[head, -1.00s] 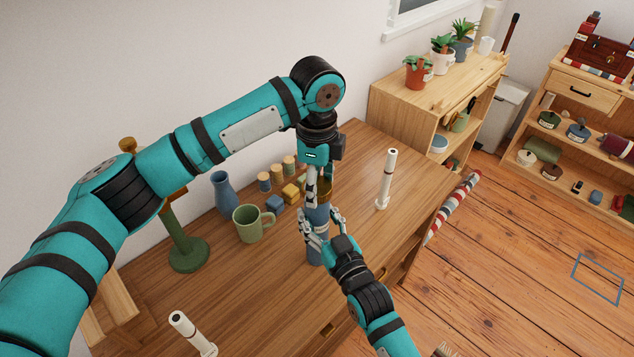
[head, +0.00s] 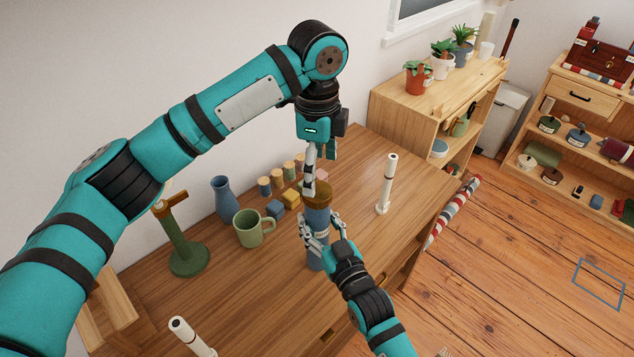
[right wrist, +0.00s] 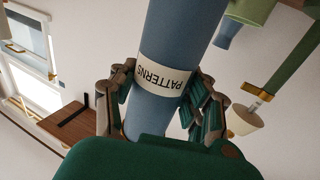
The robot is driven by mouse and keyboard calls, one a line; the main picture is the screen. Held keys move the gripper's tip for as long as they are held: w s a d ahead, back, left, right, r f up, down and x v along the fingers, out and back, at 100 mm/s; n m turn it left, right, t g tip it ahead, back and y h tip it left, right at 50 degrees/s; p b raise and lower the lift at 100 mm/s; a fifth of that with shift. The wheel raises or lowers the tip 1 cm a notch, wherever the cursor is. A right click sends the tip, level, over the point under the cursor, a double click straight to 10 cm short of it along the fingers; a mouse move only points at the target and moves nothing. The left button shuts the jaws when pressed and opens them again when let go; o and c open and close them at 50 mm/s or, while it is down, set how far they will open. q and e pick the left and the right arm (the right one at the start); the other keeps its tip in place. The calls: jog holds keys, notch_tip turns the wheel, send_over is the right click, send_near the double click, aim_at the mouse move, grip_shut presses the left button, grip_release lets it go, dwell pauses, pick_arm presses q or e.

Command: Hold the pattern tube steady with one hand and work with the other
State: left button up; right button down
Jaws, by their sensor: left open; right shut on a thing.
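The pattern tube (head: 317,220) is a blue cylinder with a brown top, standing upright on the wooden table. My right gripper (head: 318,240) is shut around its middle. In the right wrist view the tube (right wrist: 178,40) carries a white label reading PATTERNS, and the fingers of my right gripper (right wrist: 162,100) press on both sides of it. My left gripper (head: 313,180) points down just above the tube's brown top, open. I cannot tell whether its fingers touch the top.
The table (head: 250,290) also holds a green mug (head: 250,228), a blue vase (head: 224,198), several small blocks and spools, a green stand (head: 185,245) and two white posts, one right of the tube (head: 387,185). A striped roll (head: 453,212) leans by the table's right edge.

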pick_arm(q)
notch_tip(320, 180, up, 6)
dwell(0.4)
pick_arm(e)
jog(key=c, duration=0.5)
grip_release()
jog(key=v, duration=1.2)
pick_arm(q)
jog(key=shift+f, duration=0.1)
pick_arm(e)
jog(key=shift+s+f, duration=0.1)
